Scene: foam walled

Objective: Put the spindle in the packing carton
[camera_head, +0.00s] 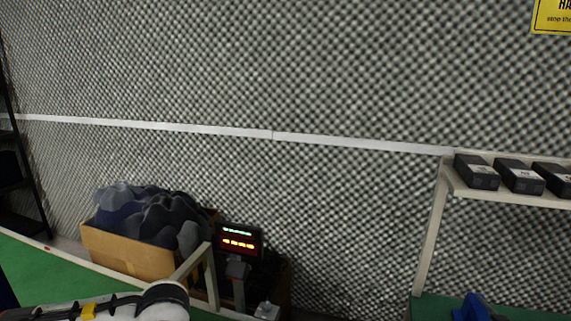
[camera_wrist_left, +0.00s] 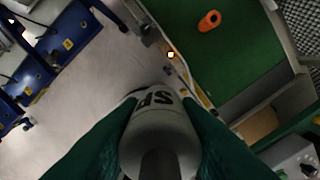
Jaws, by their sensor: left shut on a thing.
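My left gripper (camera_wrist_left: 160,150) shows in the left wrist view, its two dark green fingers closed on a pale grey rounded spindle (camera_wrist_left: 160,118) with dark letters that seem to begin "SP". The spindle is held above the floor, near the edge of a green-topped table. In the head view, part of my left arm comes in at the bottom left; its fingers and the spindle cannot be made out there. A brown cardboard carton (camera_head: 128,252) stands by the wall at the left, heaped with dark grey foam; I cannot tell whether it is the packing carton. My right gripper is not seen.
A display with red digits (camera_head: 240,240) stands right of the carton. A shelf (camera_head: 520,196) at the right holds black boxes. An orange cylinder (camera_wrist_left: 209,21) lies on the green tabletop (camera_wrist_left: 238,65). Blue-framed furniture (camera_wrist_left: 60,35) is at the wrist view's upper left.

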